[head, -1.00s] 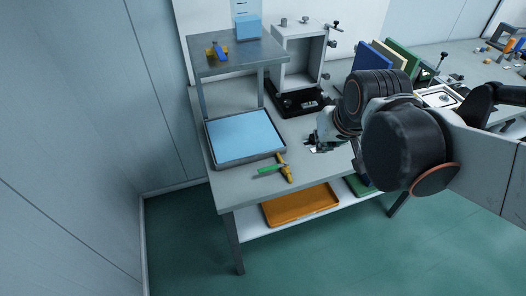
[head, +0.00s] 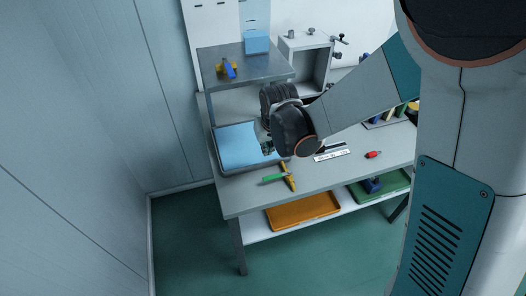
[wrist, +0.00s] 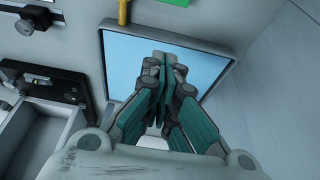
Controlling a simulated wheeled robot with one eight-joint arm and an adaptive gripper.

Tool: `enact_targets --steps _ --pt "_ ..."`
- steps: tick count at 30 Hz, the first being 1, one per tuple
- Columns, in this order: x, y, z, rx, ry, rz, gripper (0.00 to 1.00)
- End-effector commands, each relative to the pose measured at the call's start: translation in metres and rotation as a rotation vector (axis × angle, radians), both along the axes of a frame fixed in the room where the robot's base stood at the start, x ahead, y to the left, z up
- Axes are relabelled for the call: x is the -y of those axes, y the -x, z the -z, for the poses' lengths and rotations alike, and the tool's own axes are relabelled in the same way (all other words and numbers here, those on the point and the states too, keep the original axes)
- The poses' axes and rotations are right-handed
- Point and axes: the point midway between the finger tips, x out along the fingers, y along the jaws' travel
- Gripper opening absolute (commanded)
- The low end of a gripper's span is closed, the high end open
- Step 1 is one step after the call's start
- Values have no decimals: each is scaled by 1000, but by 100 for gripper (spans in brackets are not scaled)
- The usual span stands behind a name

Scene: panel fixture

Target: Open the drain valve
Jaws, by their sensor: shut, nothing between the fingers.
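A yellow pipe piece (head: 288,178) with a green handle (head: 274,178) sits at the table's front edge, by the corner of the blue-filled tray (head: 224,170). The green handle points left, across the yellow piece. In the wrist view the yellow piece (wrist: 124,12) and part of the green handle (wrist: 174,2) show at the top edge. A second yellow piece with a blue handle (head: 228,70) is on the raised shelf. No label tells which one is the drain valve. My gripper (wrist: 164,68) is shut and empty over the tray, apart from the green handle; its fingertips are mostly hidden in the head view.
A grey open box (head: 322,62) stands behind. A red object (head: 373,154) lies on the table. An orange tray (head: 303,210) is on the lower shelf.

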Motion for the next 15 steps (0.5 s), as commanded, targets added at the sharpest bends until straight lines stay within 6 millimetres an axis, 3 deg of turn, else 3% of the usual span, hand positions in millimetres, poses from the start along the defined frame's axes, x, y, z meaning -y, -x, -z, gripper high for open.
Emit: enact_targets --steps 5,15 --pt "-2 -6 16 1 2 -7 0" --pt "-7 -24 73 2 2 -6 0"
